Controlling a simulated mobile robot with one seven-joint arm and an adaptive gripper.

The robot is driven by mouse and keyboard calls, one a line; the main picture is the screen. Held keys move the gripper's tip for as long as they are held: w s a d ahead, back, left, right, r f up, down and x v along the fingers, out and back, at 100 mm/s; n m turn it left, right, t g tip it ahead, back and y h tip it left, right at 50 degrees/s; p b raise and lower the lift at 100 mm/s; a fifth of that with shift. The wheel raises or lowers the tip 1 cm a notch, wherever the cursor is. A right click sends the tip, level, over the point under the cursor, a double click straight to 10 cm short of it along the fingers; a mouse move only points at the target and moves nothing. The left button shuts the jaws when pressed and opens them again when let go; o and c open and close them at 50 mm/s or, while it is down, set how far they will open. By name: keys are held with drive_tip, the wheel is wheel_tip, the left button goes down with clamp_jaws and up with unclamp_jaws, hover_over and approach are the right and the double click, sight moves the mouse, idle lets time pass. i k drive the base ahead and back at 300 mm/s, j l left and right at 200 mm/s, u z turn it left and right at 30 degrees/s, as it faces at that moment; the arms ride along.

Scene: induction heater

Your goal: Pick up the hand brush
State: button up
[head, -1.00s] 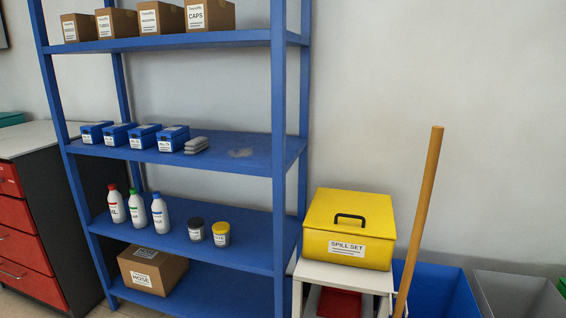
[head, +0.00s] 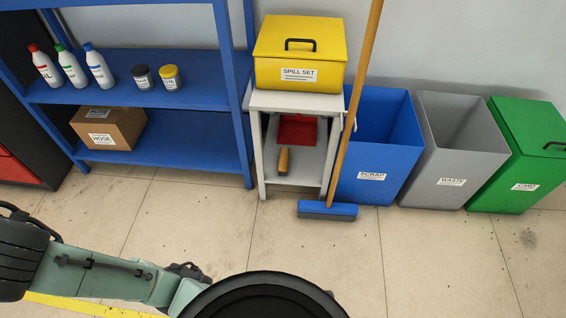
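A short wooden handle (head: 283,161), which looks like part of the hand brush, shows on the lower shelf of the small white stand (head: 296,101). It points towards the front of the shelf. A red dustpan-like piece (head: 297,129) is behind it, and I cannot make out any bristles. The stand's top and legs frame this opening. Parts of my own arm cross the bottom left of the head view, well in front of the stand. My gripper's fingers do not show.
A yellow spill set box (head: 299,55) sits on the stand. A long broom (head: 328,210) leans at its right front, its head on the floor. Blue (head: 380,160), grey (head: 440,165) and green (head: 520,160) bins stand to the right. A blue shelf (head: 190,150) stands left. The floor in front is clear.

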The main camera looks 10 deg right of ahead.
sight(284, 154)
drive_tip(key=i+l+z, duration=0.45)
drive_tip(key=i+l, duration=0.1)
drive_tip(key=i, duration=0.75)
